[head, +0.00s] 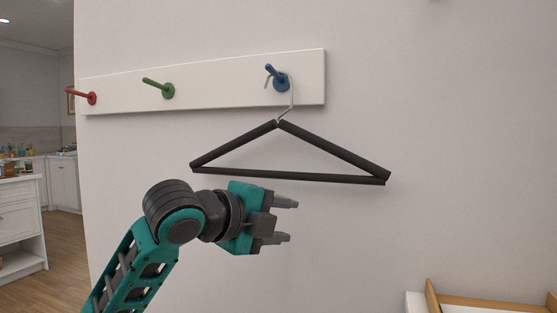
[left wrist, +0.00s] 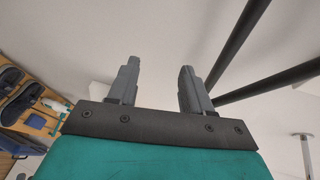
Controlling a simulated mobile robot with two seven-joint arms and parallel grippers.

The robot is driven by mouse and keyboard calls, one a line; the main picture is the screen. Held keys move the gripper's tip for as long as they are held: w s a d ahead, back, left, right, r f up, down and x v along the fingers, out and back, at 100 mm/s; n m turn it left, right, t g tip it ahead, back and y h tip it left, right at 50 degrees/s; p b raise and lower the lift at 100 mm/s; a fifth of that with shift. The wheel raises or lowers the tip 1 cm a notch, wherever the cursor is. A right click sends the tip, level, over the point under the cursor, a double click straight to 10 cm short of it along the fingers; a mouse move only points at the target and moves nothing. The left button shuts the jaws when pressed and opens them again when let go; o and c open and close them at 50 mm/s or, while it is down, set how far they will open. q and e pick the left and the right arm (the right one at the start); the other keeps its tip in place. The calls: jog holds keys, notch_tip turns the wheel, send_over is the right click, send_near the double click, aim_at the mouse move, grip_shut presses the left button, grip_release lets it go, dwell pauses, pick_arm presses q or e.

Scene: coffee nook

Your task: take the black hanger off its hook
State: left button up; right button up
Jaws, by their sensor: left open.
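The black hanger (head: 335,149) hangs by its metal hook from the blue hook (head: 280,78) at the right end of the white rail. Part of its dark frame (left wrist: 240,40) also shows at the upper right of the left wrist view. My left gripper (head: 290,221) is open and empty, with its fingers pointing right. In the head view it sits below the hanger's bottom bar and does not appear to touch it. The fingers also show apart in the left wrist view (left wrist: 158,82). My right gripper is not in view.
The white rail (head: 215,83) on the wall also carries an empty green hook (head: 158,88) and an empty red hook (head: 82,96). A wood-edged unit (head: 485,303) stands at the lower right. The wall around the hanger is clear.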

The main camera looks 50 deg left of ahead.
aim_at(313, 141)
pick_arm(q)
jog(key=s+d+r+m+t, duration=0.1)
jog(key=s+r+m+t, duration=0.15)
jog(key=r, duration=0.35)
jog(key=s+d+r+m+t, duration=0.1)
jog(key=s+r+m, duration=0.15)
jog(key=r, duration=0.45)
jog(key=shift+h, duration=0.4)
jog(key=w, duration=0.2)
jog(key=w+p, duration=0.1)
jog(key=w, duration=0.4)
jog(key=shift+w+a, duration=0.15)
jog(key=shift+a, duration=0.25)
jog(key=shift+w+p, duration=0.95)
jog(key=shift+w, duration=1.65)
jog(key=shift+w+f, duration=0.15)
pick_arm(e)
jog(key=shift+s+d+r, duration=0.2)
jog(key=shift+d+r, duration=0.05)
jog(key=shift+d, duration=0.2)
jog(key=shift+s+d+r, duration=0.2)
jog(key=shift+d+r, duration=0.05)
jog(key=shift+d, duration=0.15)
